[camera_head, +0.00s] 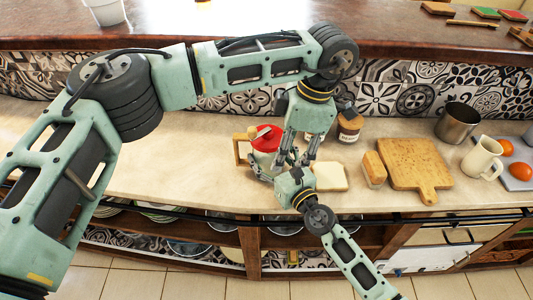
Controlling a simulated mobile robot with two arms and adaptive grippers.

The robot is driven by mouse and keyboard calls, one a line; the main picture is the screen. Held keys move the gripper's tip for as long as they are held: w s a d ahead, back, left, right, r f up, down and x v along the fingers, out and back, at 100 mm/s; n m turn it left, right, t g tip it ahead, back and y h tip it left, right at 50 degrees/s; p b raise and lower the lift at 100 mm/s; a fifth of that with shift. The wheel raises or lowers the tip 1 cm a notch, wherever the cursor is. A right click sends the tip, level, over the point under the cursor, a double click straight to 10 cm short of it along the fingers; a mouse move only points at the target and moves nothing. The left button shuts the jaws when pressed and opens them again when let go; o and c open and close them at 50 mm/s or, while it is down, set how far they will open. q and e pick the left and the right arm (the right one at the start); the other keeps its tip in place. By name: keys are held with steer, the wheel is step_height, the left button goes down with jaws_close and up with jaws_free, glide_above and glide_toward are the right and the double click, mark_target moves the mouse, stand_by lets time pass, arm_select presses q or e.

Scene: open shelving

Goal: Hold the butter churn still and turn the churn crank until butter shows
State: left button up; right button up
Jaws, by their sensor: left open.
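The butter churn (267,144) stands on the counter, with a red lid and a pale jar body. A small light-coloured piece, perhaps part of the crank, shows on top of the lid (262,132). My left gripper (293,157) points down just right of the churn, with its fingers apart. My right gripper (270,174) reaches in from the lower right, its dark fingers low at the front of the jar. Whether they touch or grip it I cannot tell. The grippers hide the churn's right and lower parts. No butter can be made out.
A wooden piece (241,149) stands left of the churn. A bread slice (332,177), a bread block (374,168), a cutting board (415,165) and a brown jar (350,127) are to the right. A metal pot (457,124) and white pitcher (482,157) stand further right. The left counter is clear.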

arm_select(q)
step_height(320, 180, up, 7)
steer(key=shift+f, duration=0.2)
stand_by(0.3)
stand_by(0.3)
step_height(320, 180, up, 3)
steer(key=m+t+h, duration=0.2)
steer(key=m, duration=1.6)
glide_above(251, 129)
steer(key=shift+d+r, duration=0.1)
steer(key=shift+d, duration=0.05)
steer(key=shift+f, duration=5.15)
steer(key=shift+c, duration=0.6)
jaws_close()
